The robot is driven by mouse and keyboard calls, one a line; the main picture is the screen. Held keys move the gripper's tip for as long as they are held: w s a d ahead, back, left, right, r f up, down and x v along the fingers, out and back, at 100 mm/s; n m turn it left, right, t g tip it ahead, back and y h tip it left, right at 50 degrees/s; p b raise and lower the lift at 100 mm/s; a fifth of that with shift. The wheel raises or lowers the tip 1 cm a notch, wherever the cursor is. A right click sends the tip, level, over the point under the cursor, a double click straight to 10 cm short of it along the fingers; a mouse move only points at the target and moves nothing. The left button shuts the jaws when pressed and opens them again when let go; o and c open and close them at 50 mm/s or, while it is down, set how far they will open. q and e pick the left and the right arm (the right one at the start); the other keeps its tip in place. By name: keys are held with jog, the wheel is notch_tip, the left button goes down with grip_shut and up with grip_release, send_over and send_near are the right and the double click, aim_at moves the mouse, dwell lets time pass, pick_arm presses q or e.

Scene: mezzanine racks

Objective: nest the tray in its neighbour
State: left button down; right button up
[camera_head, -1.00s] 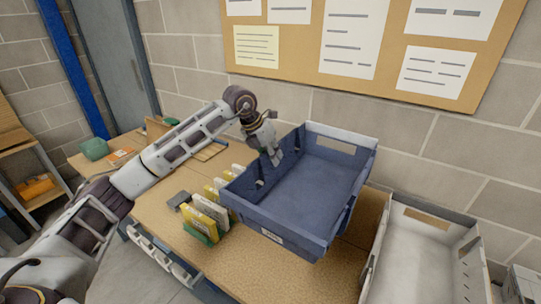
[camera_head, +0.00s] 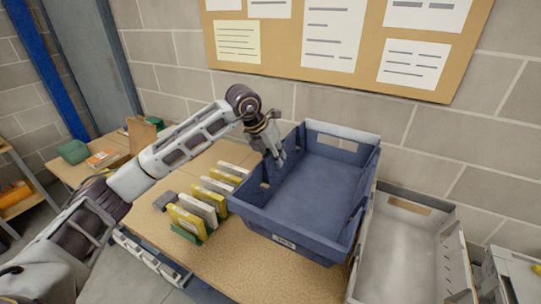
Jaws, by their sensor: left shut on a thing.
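A blue tray (camera_head: 285,233) with handle cut-outs is in the middle of the head view, above the wooden table. My left gripper (camera_head: 274,156) is at its left wall and shut on that wall near the far left. The tray looks empty. A grey-white tray (camera_head: 361,262) stands just right of it, open at the top and empty. The blue tray's right edge overlaps the grey tray's left edge in the picture; I cannot tell whether they touch. My right gripper is not in view.
Several yellow and white boxes (camera_head: 203,205) stand in a green holder left of the blue tray. A block wall with a pinboard (camera_head: 288,46) closes off the back. The front tabletop (camera_head: 234,262) is bare.

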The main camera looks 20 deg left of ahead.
pick_arm(q)
jog(key=shift+s+d+r, duration=0.1)
jog(key=shift+s+d, duration=0.05)
jog(key=shift+d, duration=0.8)
jog(key=shift+s+d, duration=0.2)
jog(key=shift+d, duration=0.7)
jog(key=shift+s+d+r, duration=0.1)
jog(key=shift+s+d, duration=0.05)
jog(key=shift+d, duration=0.8)
jog(key=shift+s+d+b, duration=0.1)
jog(key=shift+s+d, duration=0.15)
jog(key=shift+d, duration=0.95)
jog(key=shift+s+d+b, duration=0.15)
jog(key=shift+s+d, duration=0.05)
jog(key=shift+d, duration=1.05)
jog(key=shift+s+d+b, duration=0.1)
jog(key=shift+s+d, duration=0.15)
jog(key=shift+d, duration=0.95)
jog(key=shift+s+d+b, duration=0.1)
jog(key=shift+s+d, duration=0.05)
jog(key=shift+d, duration=0.75)
jog(key=shift+s+d+b, duration=0.1)
jog(key=shift+s+d, duration=0.1)
jog(key=shift+d, duration=0.75)
jog(key=shift+s+d+b, duration=0.1)
jog(key=shift+s+d, duration=0.05)
jog(key=shift+d, duration=0.75)
